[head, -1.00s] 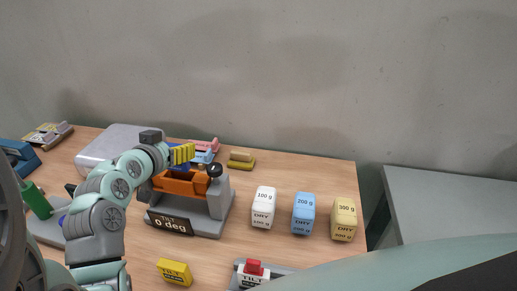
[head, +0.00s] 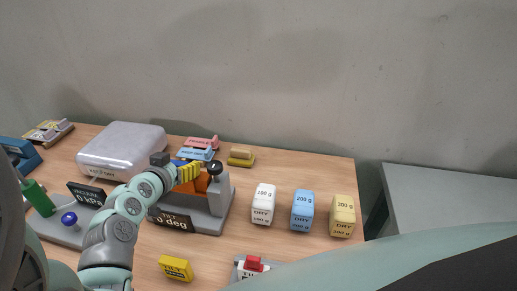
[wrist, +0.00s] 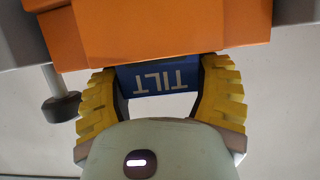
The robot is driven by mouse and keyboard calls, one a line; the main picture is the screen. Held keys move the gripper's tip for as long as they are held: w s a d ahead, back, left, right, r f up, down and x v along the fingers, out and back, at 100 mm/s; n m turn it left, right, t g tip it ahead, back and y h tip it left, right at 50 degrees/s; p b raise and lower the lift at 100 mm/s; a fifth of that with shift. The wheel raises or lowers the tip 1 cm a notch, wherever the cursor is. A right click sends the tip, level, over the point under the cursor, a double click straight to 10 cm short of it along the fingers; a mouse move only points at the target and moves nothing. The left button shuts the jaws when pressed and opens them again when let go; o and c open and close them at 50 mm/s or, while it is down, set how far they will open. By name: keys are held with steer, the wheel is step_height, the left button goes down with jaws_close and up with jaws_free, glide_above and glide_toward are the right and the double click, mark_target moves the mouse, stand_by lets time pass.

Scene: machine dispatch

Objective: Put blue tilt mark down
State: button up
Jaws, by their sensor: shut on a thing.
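The blue tilt mark (wrist: 157,82) shows in the wrist view with the letters TILT upside down. My gripper (wrist: 160,90) has its yellow fingers on both sides of it and is shut on it. Beyond the mark is the orange block (wrist: 150,30) of the tilt stand, close against it in the picture; I cannot tell whether they touch. In the head view my gripper (head: 188,172) is over the tilt stand (head: 210,222), whose display reads 0 deg. The mark is mostly hidden there behind my fingers.
White, blue and yellow weight blocks (head: 302,212) stand to the right. A yellow tilt block (head: 176,268) and a red-topped piece (head: 252,264) are at the front. Pink, blue and yellow pieces (head: 240,157) lie behind the stand. A vacuum gauge (head: 86,195) is at left.

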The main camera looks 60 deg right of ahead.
steer(key=shift+f+b, duration=0.25)
steer(key=shift+b, duration=0.05)
steer(key=o, duration=1.1)
steer(key=shift+r, duration=0.1)
steer(key=shift+o, duration=0.2)
steer(key=shift+r, duration=0.1)
steer(key=shift+r+p, duration=0.2)
steer(key=shift+p, duration=0.35)
steer(key=shift+a+f+b, duration=0.1)
steer(key=shift+a+b, duration=0.25)
steer(key=b+v, duration=0.4)
steer(key=v, duration=0.7)
steer(key=shift+r, duration=0.25)
steer(key=shift+s+a, duration=0.1)
steer(key=shift+a, duration=0.05)
